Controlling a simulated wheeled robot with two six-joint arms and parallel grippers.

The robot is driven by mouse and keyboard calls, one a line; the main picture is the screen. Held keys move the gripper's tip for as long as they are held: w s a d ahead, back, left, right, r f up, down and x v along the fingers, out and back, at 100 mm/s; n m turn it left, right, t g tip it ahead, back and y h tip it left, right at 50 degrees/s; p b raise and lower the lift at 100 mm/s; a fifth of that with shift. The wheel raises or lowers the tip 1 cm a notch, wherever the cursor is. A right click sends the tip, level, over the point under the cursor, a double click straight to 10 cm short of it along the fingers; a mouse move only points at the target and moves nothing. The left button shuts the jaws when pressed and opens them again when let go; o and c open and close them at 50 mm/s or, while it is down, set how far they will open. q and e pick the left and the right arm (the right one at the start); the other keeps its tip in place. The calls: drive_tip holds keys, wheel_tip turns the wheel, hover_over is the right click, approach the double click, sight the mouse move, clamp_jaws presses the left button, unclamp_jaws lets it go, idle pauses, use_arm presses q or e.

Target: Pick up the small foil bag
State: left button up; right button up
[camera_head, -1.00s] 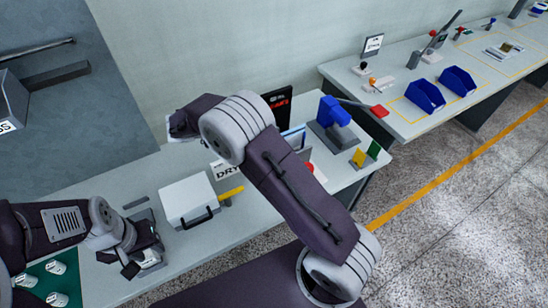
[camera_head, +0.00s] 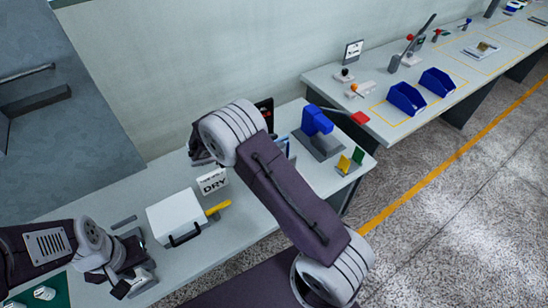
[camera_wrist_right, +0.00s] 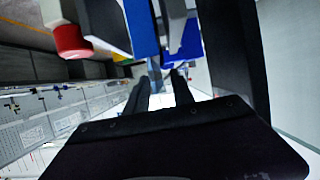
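I cannot make out the small foil bag for certain in either view. A small brownish, shiny item (camera_head: 486,47) lies on the far bench, too small to identify. My right gripper (camera_wrist_right: 161,82) shows two dark fingers apart in the right wrist view, with no held item visible between them. In the head view its fingers are hidden behind my right forearm and wrist. My left gripper (camera_head: 112,285) is low at the left over the near bench, beside a small grey device (camera_head: 140,281); whether its fingers are apart is unclear.
The near bench holds a white lidded box (camera_head: 175,217), a yellow handle (camera_head: 218,208), a DRY sign (camera_head: 213,182) and a blue press (camera_head: 317,122). The far bench (camera_head: 385,92) holds two blue bins (camera_head: 406,98) (camera_head: 437,82). Open floor lies at the right.

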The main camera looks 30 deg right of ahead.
drive_tip(key=shift+d+f, duration=0.1)
drive_tip(key=shift+d, duration=0.05)
clamp_jaws()
idle(1.3)
